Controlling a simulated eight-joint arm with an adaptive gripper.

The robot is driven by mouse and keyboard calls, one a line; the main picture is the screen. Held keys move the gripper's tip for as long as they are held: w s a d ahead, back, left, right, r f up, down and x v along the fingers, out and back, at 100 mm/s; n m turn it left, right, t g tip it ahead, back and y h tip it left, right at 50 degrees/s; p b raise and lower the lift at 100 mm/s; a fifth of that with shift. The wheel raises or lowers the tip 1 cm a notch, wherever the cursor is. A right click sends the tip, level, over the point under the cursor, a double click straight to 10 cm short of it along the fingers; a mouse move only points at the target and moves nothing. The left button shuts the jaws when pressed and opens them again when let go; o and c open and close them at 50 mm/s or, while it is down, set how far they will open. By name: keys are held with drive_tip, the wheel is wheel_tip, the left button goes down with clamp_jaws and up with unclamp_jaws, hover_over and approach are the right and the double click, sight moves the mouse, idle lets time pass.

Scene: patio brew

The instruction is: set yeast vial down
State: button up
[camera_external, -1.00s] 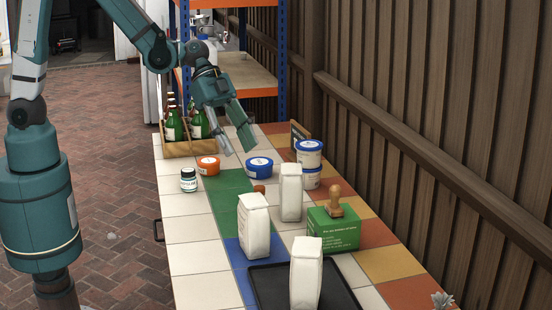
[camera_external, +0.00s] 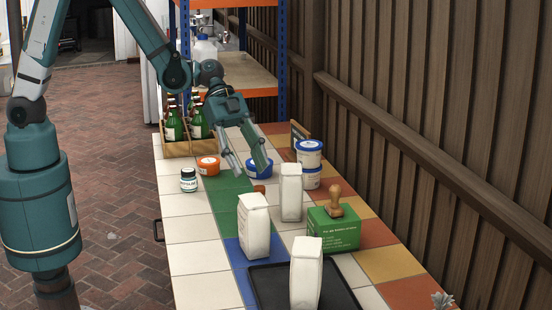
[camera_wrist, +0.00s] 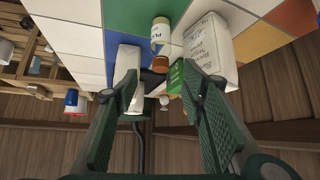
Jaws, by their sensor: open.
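A small bottle (camera_wrist: 159,34) with a pale label and a brown cap shows between my fingers in the wrist view, apart from them. It may be the yeast vial, but I cannot read its label fully. In the external view only a brown cap (camera_external: 259,189) shows behind a white bag, seemingly the same bottle. My gripper (camera_external: 251,173) is open and empty, pointing down above the tiles near that cap. A small jar (camera_external: 188,180) with a dark cap and teal-and-white label stands on the left side of the table.
Tubs (camera_external: 309,153) (camera_external: 208,166) and a bottle crate (camera_external: 177,148) are farther back. The left tiles are mostly clear.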

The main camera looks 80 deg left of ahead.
sight(260, 187)
drive_tip(key=shift+x, duration=1.2)
drive_tip(key=shift+b+x, duration=0.9)
drive_tip(key=shift+x, duration=1.75)
drive_tip(key=shift+r, duration=0.1)
clamp_jaws()
drive_tip(key=shift+r, duration=0.15)
drive_tip(key=shift+r+p, duration=1.15)
drive_tip(key=shift+r, duration=3.7)
